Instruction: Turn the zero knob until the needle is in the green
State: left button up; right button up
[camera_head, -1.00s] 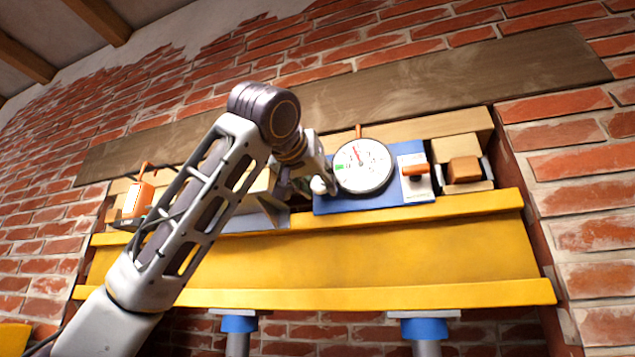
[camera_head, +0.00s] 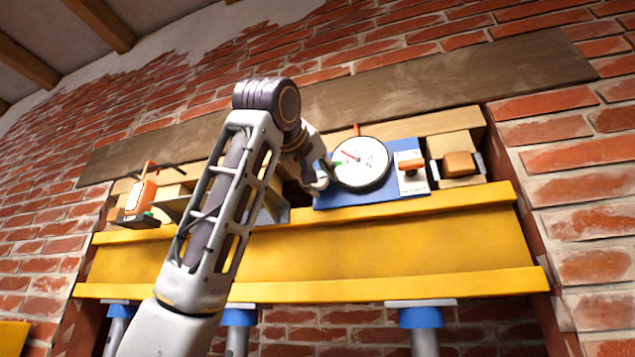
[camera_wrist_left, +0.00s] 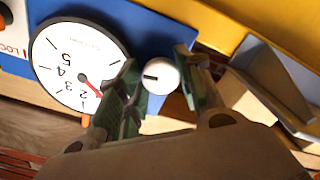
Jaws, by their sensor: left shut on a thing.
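The round white dial gauge (camera_head: 372,169) sits on a blue plate (camera_head: 395,190). Its red needle (camera_head: 350,156) points up and left, a little above the green mark (camera_head: 337,164) at the dial's left edge. The white zero knob (camera_wrist_left: 162,78), with a dark line on its face, is between the two fingers of my left gripper (camera_wrist_left: 160,68) in the left wrist view. My left gripper (camera_head: 320,182) is shut on it beside the gauge. In the wrist view one finger hides part of the dial, and I cannot see the green there. My right gripper is out of view.
A white plate with an orange lever (camera_head: 411,163) is right of the gauge. A yellow beam (camera_head: 390,245) runs below, on blue-topped posts (camera_head: 421,317). An orange device (camera_head: 141,193) stands at the left. Brick wall surrounds the opening.

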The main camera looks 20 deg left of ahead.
pick_arm(q)
jog(key=n+b, duration=0.1)
jog(key=n, duration=0.3)
jog(key=shift+d+n, duration=0.15)
jog(key=shift+n, duration=1.65)
jog(key=o, duration=1)
jog(key=shift+s, duration=0.15)
jog(key=s, duration=1.1)
jog(key=shift+s+a, duration=0.3)
jog(key=shift+s, duration=0.1)
